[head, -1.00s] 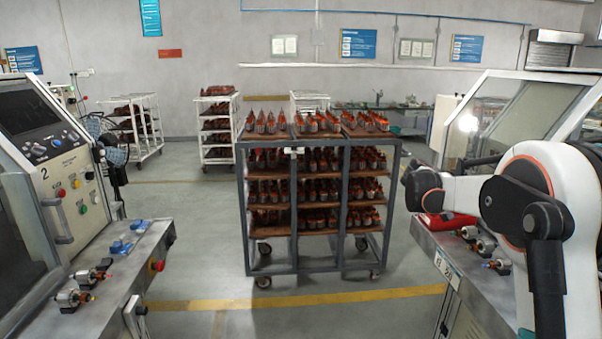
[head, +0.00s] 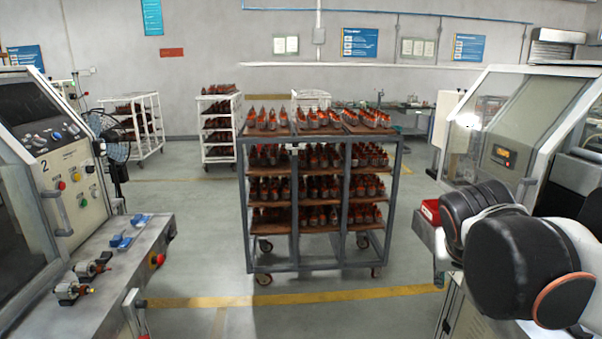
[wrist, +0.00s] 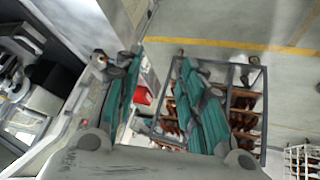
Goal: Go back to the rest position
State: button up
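My gripper (wrist: 158,62) shows in the wrist view with its two teal-and-grey fingers spread apart. It is open and I see nothing held between them. In the head view my white and black arm is folded large at the lower right, and the gripper itself cannot be made out there. The arm hides most of the right machine's bench and the armatures that lay on it.
A grey rack (head: 246,200) full of armatures stands in the middle; it also shows in the wrist view (wrist: 262,100). The left machine's bench (head: 150,245) holds two armatures (head: 72,290) and blue holders (head: 122,242). A red bin (head: 430,210) is on the right. Floor before the rack is clear.

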jog(key=s+a+f+n+t+y, duration=0.1)
jog(key=s+a+f+n+y, duration=0.2)
jog(key=s+a+f, duration=0.5)
jog(key=s+a+y+b, duration=0.1)
jog(key=s, duration=0.3)
jog(key=shift+s+a+f, duration=0.15)
jog(key=shift+f, duration=0.05)
dwell(0.5)
